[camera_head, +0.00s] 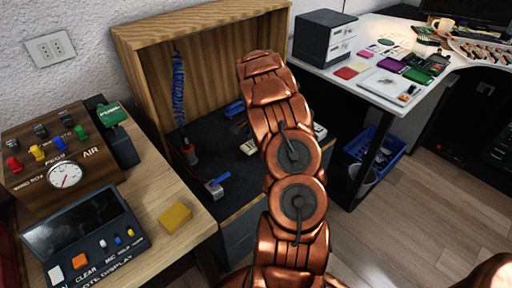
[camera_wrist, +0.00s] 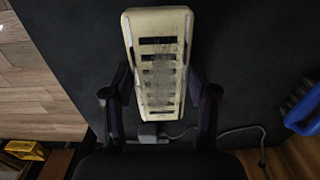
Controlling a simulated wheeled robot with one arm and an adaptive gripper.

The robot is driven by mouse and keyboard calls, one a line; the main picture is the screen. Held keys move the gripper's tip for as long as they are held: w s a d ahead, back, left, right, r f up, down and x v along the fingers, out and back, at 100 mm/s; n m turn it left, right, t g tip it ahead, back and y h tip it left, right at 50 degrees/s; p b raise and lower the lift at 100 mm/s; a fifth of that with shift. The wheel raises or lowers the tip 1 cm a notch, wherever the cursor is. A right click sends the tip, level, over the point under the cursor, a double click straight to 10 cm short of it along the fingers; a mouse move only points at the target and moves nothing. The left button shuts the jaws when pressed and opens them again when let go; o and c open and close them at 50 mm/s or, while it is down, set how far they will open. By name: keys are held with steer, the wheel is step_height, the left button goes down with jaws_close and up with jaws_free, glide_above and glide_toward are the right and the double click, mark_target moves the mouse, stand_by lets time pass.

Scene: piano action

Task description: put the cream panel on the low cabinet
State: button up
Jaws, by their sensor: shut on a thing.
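The cream panel (camera_wrist: 158,25), a worn slotted plate, lies lengthwise between the two fingers of my gripper (camera_wrist: 158,108) in the wrist view. The fingers are shut on its sides near its lower end. Behind the panel is a dark flat surface (camera_wrist: 245,70); I cannot tell whether the panel touches it. In the head view, the low cabinet appears to be the dark-topped unit (camera_head: 240,190) with a wooden surround. My copper arm crosses in front of it and hides my gripper and most or all of the panel.
A blue coiled hose (camera_head: 179,88) hangs inside the surround, and a blue-handled tool (camera_head: 217,187) lies on the dark top. A control bench (camera_head: 165,235) with a yellow block (camera_head: 174,217) stands at left. A white table (camera_head: 345,72) with many small items stands at right, a blue crate (camera_head: 372,150) below.

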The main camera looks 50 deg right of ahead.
steer(key=shift+f, duration=1.7)
steer(key=shift+f, duration=0.15)
steer(key=o, duration=1.3)
